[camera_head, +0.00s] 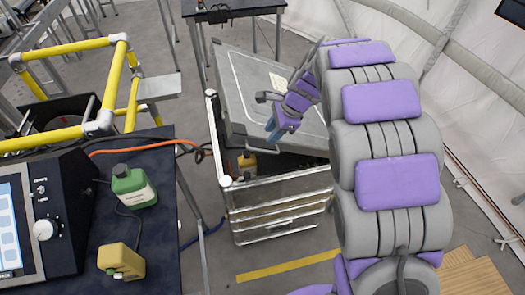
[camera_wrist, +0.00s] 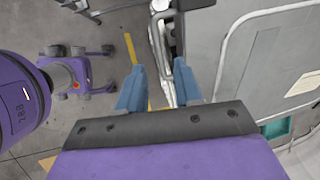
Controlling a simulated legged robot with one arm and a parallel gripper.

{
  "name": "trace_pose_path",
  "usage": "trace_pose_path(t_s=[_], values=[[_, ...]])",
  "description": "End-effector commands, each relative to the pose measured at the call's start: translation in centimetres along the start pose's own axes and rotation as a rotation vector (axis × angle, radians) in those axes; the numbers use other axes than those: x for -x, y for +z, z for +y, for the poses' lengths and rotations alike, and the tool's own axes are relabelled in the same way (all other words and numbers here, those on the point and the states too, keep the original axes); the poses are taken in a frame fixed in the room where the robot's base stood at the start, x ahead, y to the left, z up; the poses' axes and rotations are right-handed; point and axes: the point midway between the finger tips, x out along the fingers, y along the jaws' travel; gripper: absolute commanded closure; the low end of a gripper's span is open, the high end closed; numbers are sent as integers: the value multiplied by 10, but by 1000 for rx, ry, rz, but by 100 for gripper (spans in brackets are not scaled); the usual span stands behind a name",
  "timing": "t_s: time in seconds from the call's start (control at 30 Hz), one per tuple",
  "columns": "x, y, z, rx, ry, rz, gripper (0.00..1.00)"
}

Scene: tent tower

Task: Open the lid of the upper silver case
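The upper silver case (camera_head: 285,186) tops a stack of silver cases on the floor. Its grey lid (camera_head: 250,90) is partly raised and tilted, with a dark gap along the front showing the inside and a yellow-brown item (camera_head: 246,162). My gripper (camera_head: 272,130) is at the lid's front part; I cannot tell if it touches it. In the wrist view my gripper (camera_wrist: 158,68) has its two blue fingers apart, with nothing held between them. The lid (camera_wrist: 238,45) fills the right side there, and the silver case edge (camera_wrist: 162,30) lies beyond the fingers.
The tent wall (camera_head: 480,90) is at right. Floor in front of the case is clear.

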Motion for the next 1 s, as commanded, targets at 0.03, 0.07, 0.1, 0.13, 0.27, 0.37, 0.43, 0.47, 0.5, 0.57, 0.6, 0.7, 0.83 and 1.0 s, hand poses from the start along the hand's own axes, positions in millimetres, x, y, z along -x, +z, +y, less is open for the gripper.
trace_pose_path(t_s=[0.03, 0.07, 0.1, 0.13, 0.27, 0.37, 0.43, 0.47, 0.5, 0.57, 0.6, 0.7, 0.83, 1.0], values=[[-12, -1, 2, 1, 5, -2, 66], [-18, -2, 2, 0, 6, -3, 66], [-24, -5, 3, -1, 5, -6, 66], [-29, -7, 3, -1, 5, -8, 66], [-51, -15, 5, -4, 2, -16, 66], [-65, -18, 6, -4, 2, -21, 66], [-76, -17, 6, -3, 2, -20, 66], [-80, -16, 6, -3, 1, -19, 66], [-85, -14, 5, -3, 0, -16, 66], [-93, -10, 4, -2, 0, -11, 66], [-96, -9, 3, -1, 1, -9, 66], [-104, -4, 2, -1, 2, -4, 66], [-105, -3, 2, -1, 2, -4, 66], [-100, -10, 3, -1, -1, -11, 68]])
